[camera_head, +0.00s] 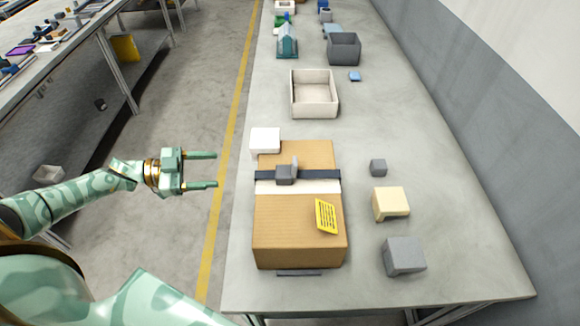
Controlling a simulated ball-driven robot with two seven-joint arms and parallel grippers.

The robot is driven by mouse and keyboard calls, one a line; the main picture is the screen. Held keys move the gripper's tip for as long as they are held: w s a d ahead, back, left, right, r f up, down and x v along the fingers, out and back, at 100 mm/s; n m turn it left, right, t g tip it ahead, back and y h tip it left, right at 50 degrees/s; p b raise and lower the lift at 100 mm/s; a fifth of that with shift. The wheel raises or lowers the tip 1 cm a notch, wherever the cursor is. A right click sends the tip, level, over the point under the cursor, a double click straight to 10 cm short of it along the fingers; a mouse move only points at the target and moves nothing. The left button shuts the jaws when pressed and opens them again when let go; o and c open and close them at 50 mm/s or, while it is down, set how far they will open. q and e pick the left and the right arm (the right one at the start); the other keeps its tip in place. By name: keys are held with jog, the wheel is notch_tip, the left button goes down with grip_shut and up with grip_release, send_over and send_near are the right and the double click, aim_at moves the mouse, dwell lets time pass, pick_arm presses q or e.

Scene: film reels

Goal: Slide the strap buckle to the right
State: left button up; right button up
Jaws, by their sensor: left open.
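The strap buckle (285,174) is a small dark grey block with a lighter upright tab. It sits on a dark strap (322,174) that runs across a brown cardboard box (297,232), left of the strap's middle. A white band lies beside the strap on the box. My left gripper (216,170) is open and empty, left of the box beyond the table's left edge. Its fingers point right, toward the buckle, with a clear gap between. My right gripper is not in view.
On the grey table (390,130), a white block (265,140) touches the box's far left corner. A small grey cube (378,167), a cream block (390,203) and a grey block (403,255) stand to the right. An open white bin (314,94) stands behind.

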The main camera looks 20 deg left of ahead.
aim_at(277, 201)
pick_arm(q)
jog(key=w+d+h, duration=0.1)
jog(key=d, duration=0.4)
jog(key=w+d+r+g+h+p, duration=0.1)
jog(key=w+d, duration=0.1)
jog(key=d, duration=0.4)
jog(key=w+d+r+h+p, duration=0.1)
jog(key=d, duration=0.5)
jog(key=shift+w+d+r+n+g, duration=0.2)
jog(key=shift+w+n+g, duration=0.1)
jog(key=shift+n+g, duration=0.1)
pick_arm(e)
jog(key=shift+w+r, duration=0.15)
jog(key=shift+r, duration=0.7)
